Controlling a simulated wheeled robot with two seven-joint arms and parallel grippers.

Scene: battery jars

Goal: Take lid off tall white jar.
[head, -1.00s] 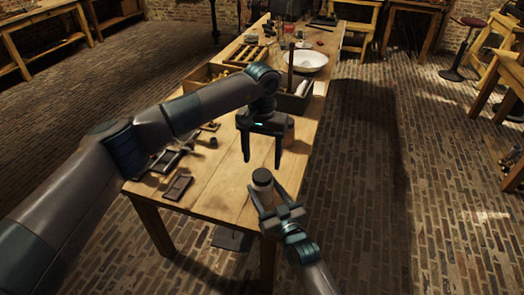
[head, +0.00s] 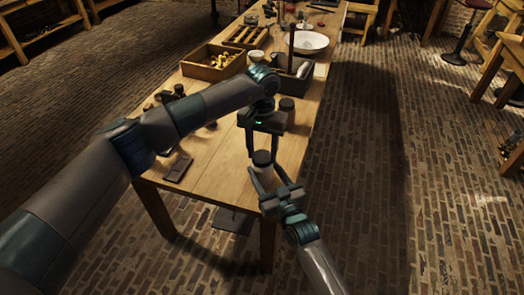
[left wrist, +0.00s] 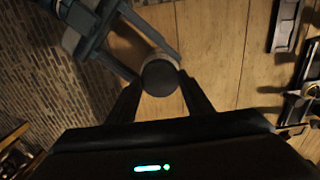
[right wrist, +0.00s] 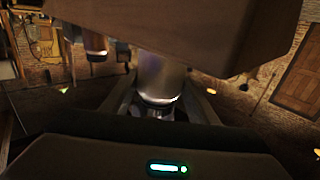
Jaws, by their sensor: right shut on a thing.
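The tall white jar (head: 265,174) stands near the table's front right corner, with its dark round lid (head: 262,157) on top. My right gripper (head: 267,180) is shut on the jar's body from the front; the body also shows between its fingers in the right wrist view (right wrist: 160,78). My left gripper (head: 262,152) points down over the jar, fingers apart on either side of the lid. In the left wrist view the lid (left wrist: 160,77) lies between the left fingertips, with no clear grip on it. A large brown shape hides the jar's top in the right wrist view.
An amber jar with a dark lid (head: 287,112) stands behind my left gripper. A dark flat tray (head: 178,170) lies at the left front of the wooden table (head: 205,180).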

